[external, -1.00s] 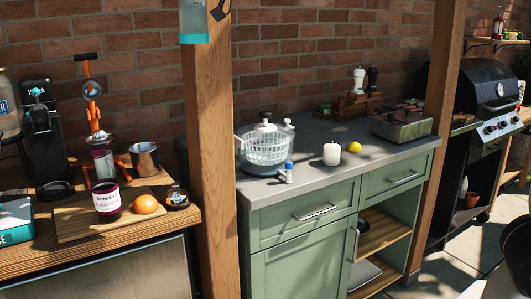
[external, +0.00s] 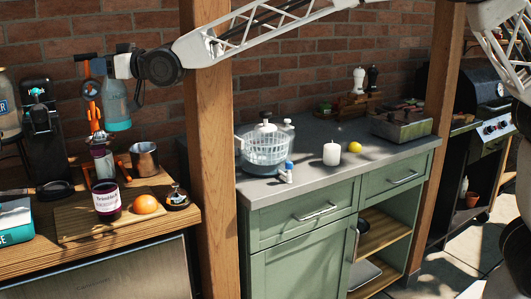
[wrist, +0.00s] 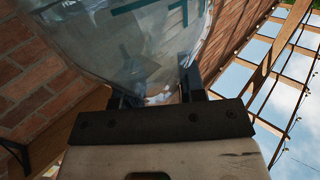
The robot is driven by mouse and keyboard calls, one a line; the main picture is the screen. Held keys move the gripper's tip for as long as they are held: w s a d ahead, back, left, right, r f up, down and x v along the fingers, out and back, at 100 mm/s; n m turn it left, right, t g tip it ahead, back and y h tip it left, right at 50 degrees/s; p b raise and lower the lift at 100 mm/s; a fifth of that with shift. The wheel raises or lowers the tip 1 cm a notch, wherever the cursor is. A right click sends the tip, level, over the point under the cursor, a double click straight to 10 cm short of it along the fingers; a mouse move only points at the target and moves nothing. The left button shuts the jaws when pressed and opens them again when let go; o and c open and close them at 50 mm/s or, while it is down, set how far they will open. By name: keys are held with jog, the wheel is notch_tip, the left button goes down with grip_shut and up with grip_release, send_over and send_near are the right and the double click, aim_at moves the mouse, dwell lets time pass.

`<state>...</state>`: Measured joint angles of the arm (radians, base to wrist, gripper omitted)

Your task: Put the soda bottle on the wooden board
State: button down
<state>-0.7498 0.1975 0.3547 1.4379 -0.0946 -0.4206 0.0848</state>
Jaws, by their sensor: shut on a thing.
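The soda bottle (external: 115,104) is clear pale blue with a teal band at its lower end. My gripper (external: 108,66) is shut on it and holds it upright in the air. In the wrist view the bottle (wrist: 130,40) fills the top, with teal lettering, between the fingers (wrist: 155,92). The wooden board (external: 82,229) lies on the wooden counter at left, below the bottle. A dark jar with a white label (external: 107,201), an orange (external: 146,204) and a metal cup (external: 144,158) are on or at the board. The bottle is well above the board.
An orange-handled tool (external: 93,115) and a black machine (external: 40,125) stand behind the board. A small dark-lidded jar (external: 177,197) is at its right. A wooden post (external: 207,170) separates this counter from the grey one with a salad spinner (external: 265,150). A teal box (external: 14,220) is at far left.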

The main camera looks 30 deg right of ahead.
jog(key=shift+w+a+f, duration=0.35)
jog(key=shift+a+f, duration=0.05)
jog(key=shift+f, duration=0.35)
jog(key=shift+w+a+f, duration=0.3)
jog(key=shift+a+f, duration=0.1)
jog(key=shift+f, duration=0.4)
notch_tip(320, 180, down, 13)
jog(key=shift+f, duration=2.5)
jog(key=c, duration=0.7)
grip_release()
jog(key=shift+f, duration=0.1)
jog(key=shift+r, duration=0.2)
